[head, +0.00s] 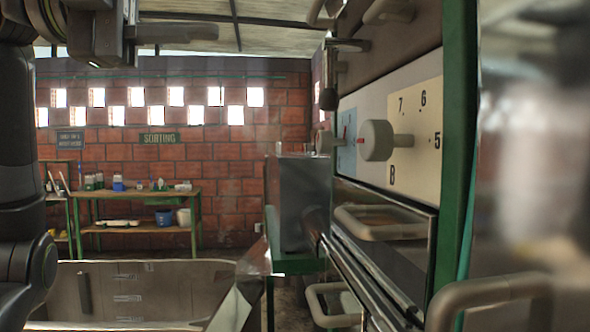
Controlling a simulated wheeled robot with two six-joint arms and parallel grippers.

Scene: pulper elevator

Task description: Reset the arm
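My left arm comes in along the left edge, with dark links and a joint at the lower left. Its gripper (175,33) is at the top left, seen from the side, with a grey finger pointing right. Nothing shows held in it, and I cannot tell how far apart its fingers are. It is apart from the machine panel. My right arm and gripper are not in view.
Close on the right is a machine panel with a grey knob (377,140) on a numbered cream plate (421,130) and several grey handles. A grey metal box (300,205) stands beside it. A green-framed workbench (140,193) stands at the brick wall under a sorting sign (159,138).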

